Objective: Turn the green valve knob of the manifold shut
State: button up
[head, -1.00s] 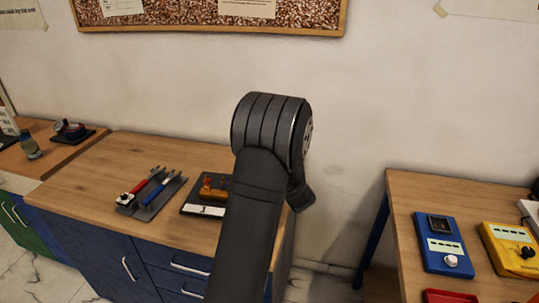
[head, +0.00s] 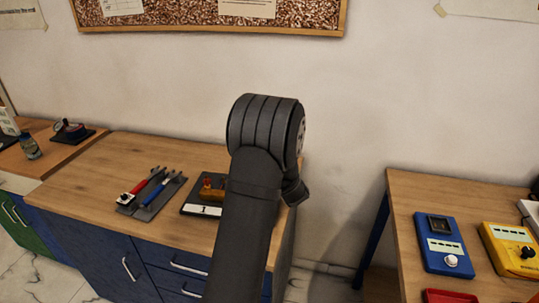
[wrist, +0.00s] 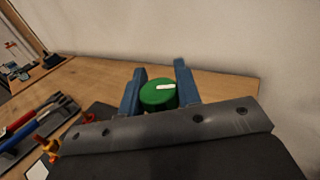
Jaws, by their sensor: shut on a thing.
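The green valve knob (wrist: 158,95) shows in the wrist view, with a white pointer mark on its top lying nearly crosswise in the picture. My gripper (wrist: 160,88) has its two blue fingers on either side of the knob and is shut on it. The manifold (head: 211,188) is partly visible in the head view, an orange-brown body on a dark base with a white label marked 1. My arm hides the rest of it there, including the green knob and my gripper.
A grey tray (head: 139,209) with red-handled and blue-handled tools lies left of the manifold on the wooden bench (head: 110,160). A blue meter box (head: 440,262) and a yellow box (head: 512,238) stand on the right table. The wall rises behind the bench.

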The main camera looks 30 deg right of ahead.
jog(key=shift+d+m+g+h, duration=0.2)
jog(key=shift+m+g+h, duration=0.4)
jog(key=shift+m+h, duration=1.05)
jog(key=shift+n+h, duration=0.35)
jog(key=o, duration=1)
jog(key=shift+c, duration=0.2)
jog(key=shift+s, duration=0.1)
jog(key=v, duration=1.7)
jog(key=shift+s, duration=0.15)
